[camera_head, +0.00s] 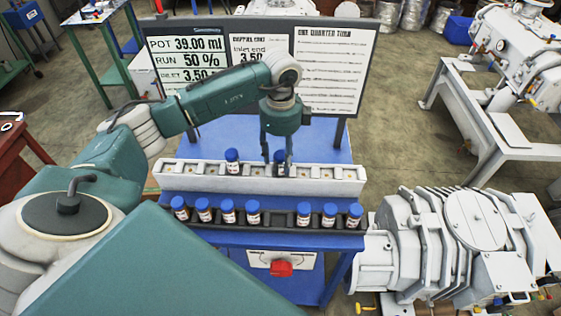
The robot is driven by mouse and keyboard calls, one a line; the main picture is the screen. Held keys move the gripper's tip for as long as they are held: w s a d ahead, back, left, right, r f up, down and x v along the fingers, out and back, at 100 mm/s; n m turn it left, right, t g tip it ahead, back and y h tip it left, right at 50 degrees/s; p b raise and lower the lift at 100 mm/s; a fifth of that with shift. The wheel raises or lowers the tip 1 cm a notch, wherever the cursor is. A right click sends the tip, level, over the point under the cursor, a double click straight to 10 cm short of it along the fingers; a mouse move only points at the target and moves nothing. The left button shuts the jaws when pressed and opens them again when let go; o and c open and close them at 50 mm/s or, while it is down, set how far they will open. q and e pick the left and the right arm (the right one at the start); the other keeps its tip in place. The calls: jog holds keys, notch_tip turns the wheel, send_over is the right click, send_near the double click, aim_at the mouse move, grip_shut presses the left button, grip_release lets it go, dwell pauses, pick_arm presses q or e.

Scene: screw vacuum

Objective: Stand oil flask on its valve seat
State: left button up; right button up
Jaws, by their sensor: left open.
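My left gripper (278,162) points down over the white rack of valve seats (325,186), its fingers open on either side of a blue-capped flask (281,170). That flask looks upright at a seat near the rack's middle, partly hidden by the fingers; I cannot tell whether it is fully seated. Another blue-capped flask (232,161) stands upright in the white rack to its left. Several more flasks (228,211) stand in the dark front rack (278,222), with an empty gap near its middle. My right gripper is not in view.
The racks sit on a blue stand (330,155) with a red knob (281,269) on its front. A display board (335,65) rises behind the arm. A large grey pump (450,240) stands close at the right. Seats at the white rack's right end look empty.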

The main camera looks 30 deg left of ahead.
pick_arm(q)
notch_tip(320, 180, up, 10)
jog(key=shift+f+b, duration=0.1)
jog(key=shift+b, duration=1.05)
